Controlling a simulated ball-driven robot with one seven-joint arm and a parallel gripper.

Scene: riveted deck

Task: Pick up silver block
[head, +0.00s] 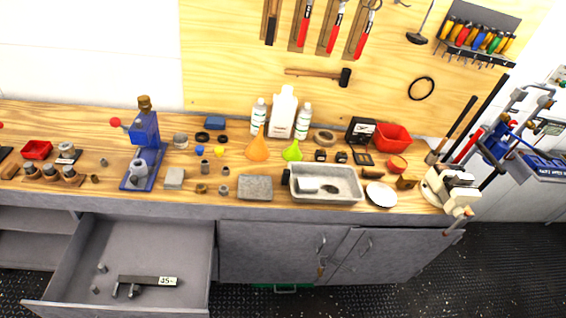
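A small light grey block (174,178), silver-looking, lies on the wooden workbench (215,205) just right of the blue press (143,150). A larger, darker grey slab (255,188) lies further right near the front edge, left of a metal tray (345,195). I cannot tell for certain which of the two is the silver block; the small one is the paler. Both lie flat with their tops uncovered. My gripper is not in view.
An open drawer (130,240) juts out below the bench's left part, holding a dark tool (148,281). Bottles, a green funnel (292,151) and an orange funnel (257,149) stand behind the slab. A cream vise-like device (450,185) stands at the right end.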

